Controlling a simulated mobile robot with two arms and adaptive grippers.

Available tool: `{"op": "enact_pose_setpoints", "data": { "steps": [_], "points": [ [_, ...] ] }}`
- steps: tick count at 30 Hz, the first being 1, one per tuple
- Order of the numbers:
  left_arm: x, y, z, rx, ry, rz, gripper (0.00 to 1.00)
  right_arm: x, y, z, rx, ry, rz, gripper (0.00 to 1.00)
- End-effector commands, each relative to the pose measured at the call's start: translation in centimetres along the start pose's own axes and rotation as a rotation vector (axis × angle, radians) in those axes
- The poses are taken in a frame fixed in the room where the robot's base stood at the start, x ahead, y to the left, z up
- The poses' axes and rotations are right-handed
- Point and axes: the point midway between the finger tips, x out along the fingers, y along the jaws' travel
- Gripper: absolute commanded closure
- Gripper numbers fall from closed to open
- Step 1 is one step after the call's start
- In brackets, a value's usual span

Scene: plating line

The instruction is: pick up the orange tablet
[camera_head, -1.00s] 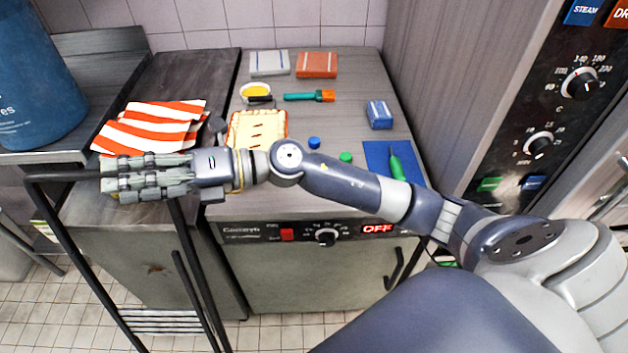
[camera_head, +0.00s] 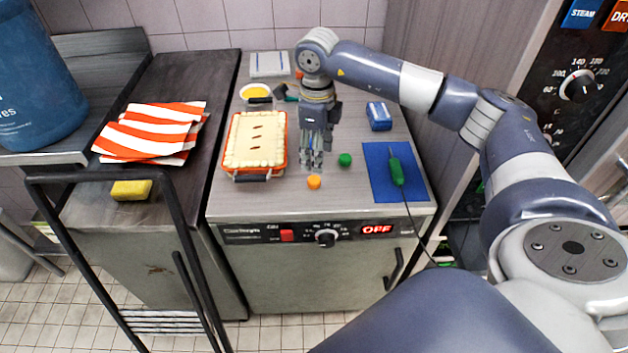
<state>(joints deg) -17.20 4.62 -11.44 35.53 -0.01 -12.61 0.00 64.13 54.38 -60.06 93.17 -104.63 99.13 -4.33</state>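The orange tablet (camera_head: 314,182) is a small round piece lying on the counter top, near its front edge. My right gripper (camera_head: 312,163) points down just behind the tablet in the picture, with a small gap showing between them. Its fingers are seen close together, and I cannot tell if they are open or shut. Nothing is clearly seen held in it. A green tablet (camera_head: 345,159) lies to the right of the gripper. My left gripper is not in view.
A pie in an orange dish (camera_head: 234,158) stands left of the gripper. A blue mat (camera_head: 378,178) with a green tool (camera_head: 397,172) lies to the right. A blue box (camera_head: 379,116) stands behind it. The counter's front strip around the tablet is clear.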

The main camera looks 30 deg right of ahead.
Motion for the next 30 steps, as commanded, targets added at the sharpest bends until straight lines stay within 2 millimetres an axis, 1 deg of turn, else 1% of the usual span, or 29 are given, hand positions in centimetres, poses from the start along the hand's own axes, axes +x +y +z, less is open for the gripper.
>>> {"op": "enact_pose_setpoints", "data": {
  "steps": [1, 4, 8, 11, 15, 19, 22, 28, 29, 30],
  "points": [
    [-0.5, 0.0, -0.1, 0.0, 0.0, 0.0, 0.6, 0.8, 0.1, -0.1, 0.0, 0.003, 0.004, 0.49],
    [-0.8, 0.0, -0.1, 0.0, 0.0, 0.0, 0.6, 2.1, 0.1, 0.0, 0.001, 0.002, 0.003, 0.49],
    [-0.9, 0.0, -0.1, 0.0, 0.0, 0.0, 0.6, 3.1, 0.1, 0.1, 0.0, -0.001, 0.003, 0.49],
    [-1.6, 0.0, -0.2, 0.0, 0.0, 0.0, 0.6, 3.8, 0.2, 0.2, -0.001, 0.0, 0.005, 0.49],
    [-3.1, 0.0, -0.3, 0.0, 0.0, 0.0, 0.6, 5.8, 0.3, 0.5, -0.002, 0.001, 0.006, 0.49],
    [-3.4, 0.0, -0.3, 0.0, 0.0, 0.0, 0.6, 7.7, 0.3, 0.6, -0.001, -0.001, 0.006, 0.49],
    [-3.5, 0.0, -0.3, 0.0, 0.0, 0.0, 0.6, 8.3, 0.3, 0.6, -0.001, -0.002, 0.004, 0.49],
    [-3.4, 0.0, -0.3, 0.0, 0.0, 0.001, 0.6, 8.5, 0.3, 0.6, -0.001, -0.003, 0.003, 0.49],
    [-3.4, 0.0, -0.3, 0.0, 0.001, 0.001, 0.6, 8.4, 0.3, 0.6, -0.001, -0.003, 0.003, 0.54],
    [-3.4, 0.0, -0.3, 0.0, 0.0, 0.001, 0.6, 8.4, 0.3, 0.6, -0.001, -0.003, 0.003, 0.63]
  ]
}}
